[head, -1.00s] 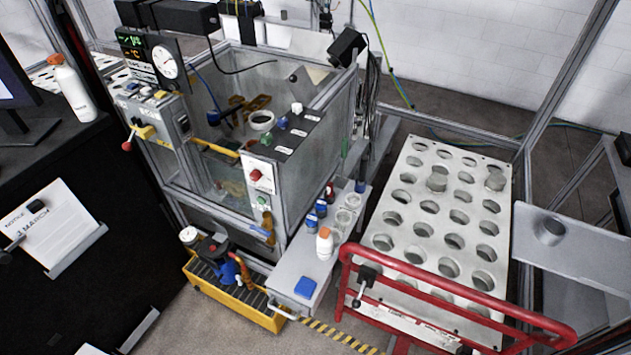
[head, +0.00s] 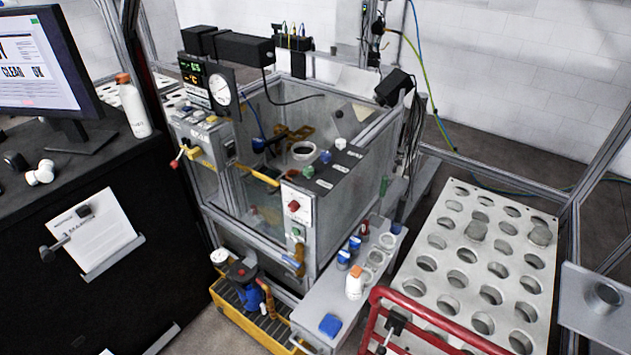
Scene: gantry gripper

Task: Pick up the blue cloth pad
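The blue cloth pad (head: 330,325) lies flat on the near end of the grey side shelf (head: 312,312), in the lower middle of the head view. Nothing covers it. Neither of my grippers shows in the view.
A white bottle with an orange cap (head: 354,282) and blue-capped jars (head: 349,251) stand behind the pad on the shelf. A yellow tray with a pump (head: 240,307) is to the left. A red rail (head: 430,318) and perforated plate (head: 440,220) are to the right. The glass-walled tank (head: 300,150) rises behind.

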